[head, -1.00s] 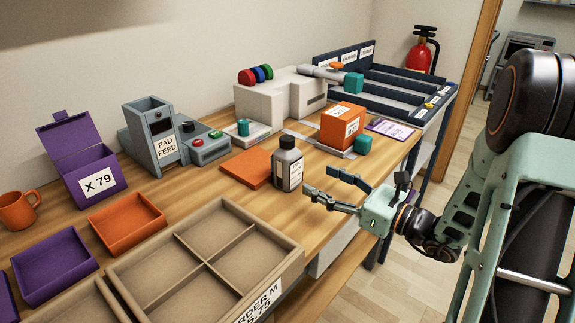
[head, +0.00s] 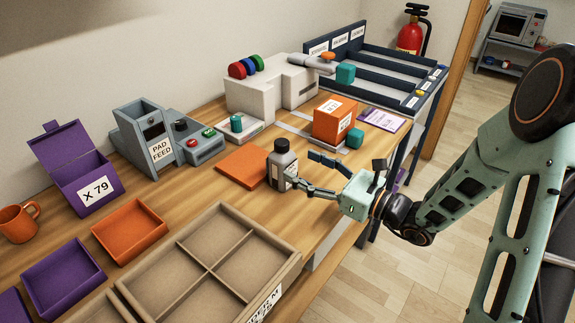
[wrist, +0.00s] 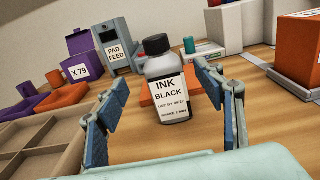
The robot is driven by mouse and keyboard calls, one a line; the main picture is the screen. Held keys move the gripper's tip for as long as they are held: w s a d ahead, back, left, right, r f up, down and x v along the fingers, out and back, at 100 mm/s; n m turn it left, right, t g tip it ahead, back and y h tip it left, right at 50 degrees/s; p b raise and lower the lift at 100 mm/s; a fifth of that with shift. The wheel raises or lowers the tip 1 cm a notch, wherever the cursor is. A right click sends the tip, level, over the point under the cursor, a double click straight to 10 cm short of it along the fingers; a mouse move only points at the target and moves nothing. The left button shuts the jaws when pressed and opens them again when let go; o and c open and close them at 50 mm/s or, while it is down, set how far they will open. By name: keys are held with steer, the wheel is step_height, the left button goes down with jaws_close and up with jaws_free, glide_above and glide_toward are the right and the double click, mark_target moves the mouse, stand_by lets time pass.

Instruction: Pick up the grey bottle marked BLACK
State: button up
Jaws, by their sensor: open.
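The grey bottle marked BLACK (head: 283,166) stands upright on the wooden table. It has a dark cap and a white label, which reads INK BLACK in the wrist view (wrist: 166,88). My gripper (head: 311,172) is open just to the right of the bottle in the head view. In the wrist view my gripper (wrist: 160,100) has one finger on each side, with the bottle ahead, between the fingertips in the picture.
An orange mat (head: 243,166) lies beside the bottle. A divided cardboard tray (head: 196,229) stands in front on the left. The grey pad feeder (head: 147,140) and white press (head: 262,98) are behind. An orange box (head: 334,121) stands to the right.

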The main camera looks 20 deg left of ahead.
mark_target(288, 157)
steer(key=x, duration=0.7)
steer(key=shift+w+a+b, duration=0.1)
steer(key=shift+w+b, duration=0.05)
steer(key=shift+b, duration=0.2)
steer(key=shift+c, duration=0.6)
steer(key=shift+r, duration=0.1)
jaws_close()
